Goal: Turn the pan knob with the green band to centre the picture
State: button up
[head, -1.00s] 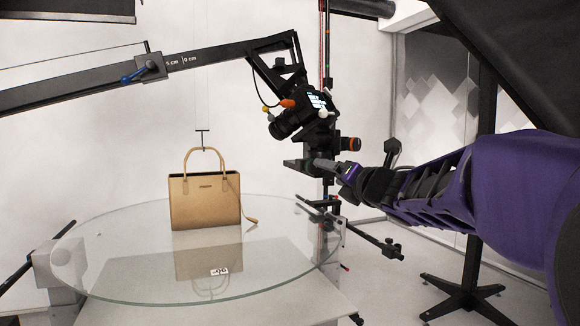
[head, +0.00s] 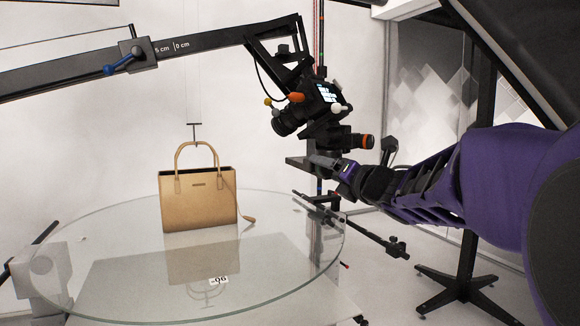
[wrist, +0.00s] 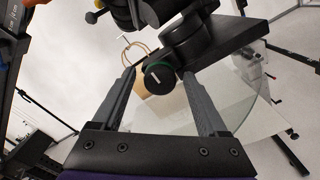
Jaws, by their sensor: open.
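The pan knob (wrist: 157,78) is black with a green band and a white mark on its face. In the wrist view it shows between the tips of my gripper (wrist: 159,73). The jaws are open, one finger on each side; I see no clear contact, and the depth is hard to judge. In the head view my gripper (head: 322,162) is at the camera mount, and the green band cannot be made out there. The camera (head: 300,112) hangs from the boom, its lens toward the lower left. A tan handbag (head: 198,200) stands on the glass turntable (head: 110,240).
A second knob with an orange band (head: 366,141) juts right from the mount, just above my gripper. The black boom (head: 90,72) crosses the upper left. A dark plate (wrist: 235,42) lies beyond the right finger. A black stand (head: 465,270) is at the right.

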jog(key=shift+w, duration=0.2)
grip_shut()
dwell(0.4)
jog(key=shift+m, duration=0.3)
jog(key=m+p, duration=0.1)
jog(key=m, duration=0.2)
jog(key=shift+r+m, duration=0.1)
jog(key=shift+m, duration=0.2)
jog(key=shift+m+p, duration=0.95)
jog(key=shift+m, duration=1.65)
